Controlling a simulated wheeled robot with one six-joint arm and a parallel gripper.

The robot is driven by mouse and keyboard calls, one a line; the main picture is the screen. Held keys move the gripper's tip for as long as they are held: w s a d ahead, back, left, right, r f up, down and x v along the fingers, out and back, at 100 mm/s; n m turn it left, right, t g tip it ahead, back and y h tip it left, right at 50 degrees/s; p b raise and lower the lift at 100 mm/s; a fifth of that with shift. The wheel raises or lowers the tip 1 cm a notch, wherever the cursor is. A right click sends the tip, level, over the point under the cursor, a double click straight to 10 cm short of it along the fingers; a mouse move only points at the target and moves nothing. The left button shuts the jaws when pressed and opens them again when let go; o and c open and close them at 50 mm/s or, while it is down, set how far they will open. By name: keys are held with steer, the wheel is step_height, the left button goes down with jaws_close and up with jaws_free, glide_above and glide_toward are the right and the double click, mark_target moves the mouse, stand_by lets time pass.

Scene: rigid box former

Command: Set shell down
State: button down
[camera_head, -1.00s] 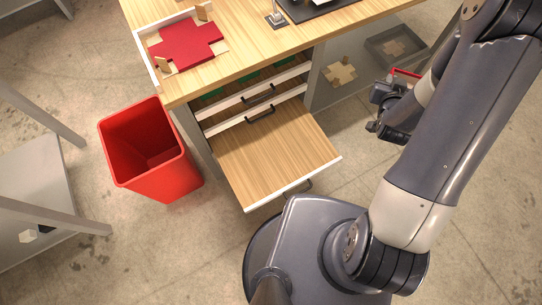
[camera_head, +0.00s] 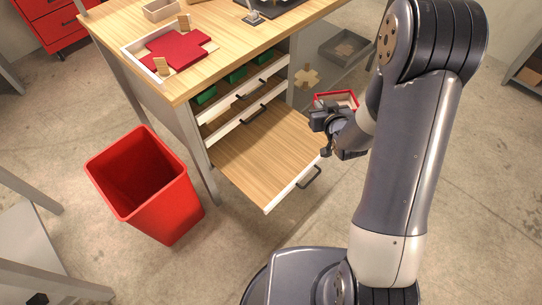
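The shell appears to be the small open box with red rim and pale inside (camera_head: 338,97), held just beyond my gripper (camera_head: 326,118), to the right of the open bottom drawer. My gripper and wrist cover its near part, and the fingertips are hard to make out. The box moves along with my gripper, which appears shut on it. A flat red cross-shaped blank (camera_head: 178,50) lies in a white-rimmed tray (camera_head: 127,50) on the bench top, with small wooden blocks beside it.
The pulled-out bottom drawer (camera_head: 262,150) is empty. Upper drawers (camera_head: 238,92) stand partly open with green pieces inside. A red bin (camera_head: 150,185) stands on the floor at left. A grey tray (camera_head: 347,47) and tan cross piece (camera_head: 306,77) lie on the lower shelf.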

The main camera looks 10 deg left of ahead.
steer(key=a+f+n+g+y+b, duration=0.1)
steer(key=a+f+b, duration=0.3)
steer(key=f+b, duration=0.6)
steer(key=w+a+f+n+g+y+b, duration=0.1)
steer(key=a+f+n+g+y+b, duration=0.1)
steer(key=f+b, duration=0.8)
steer(key=w+a+f+n+g+y+b, duration=0.1)
steer(key=a+f+n+y+b, duration=0.2)
steer(key=a+f+b, duration=0.3)
steer(key=shift+w+a+f+n+y+b, duration=0.2)
steer(key=shift+f+b, duration=1.05)
steer(key=shift+f, duration=1.15)
steer(key=shift+w+d+f+n+y+b, duration=0.1)
steer(key=shift+f+n+y+b, duration=0.15)
steer(key=shift+f+b, duration=1.55)
steer(key=shift+f+p, duration=0.55)
steer(key=shift+f, duration=0.1)
steer(key=shift+f, duration=0.15)
steer(key=c, duration=1.7)
jaws_free()
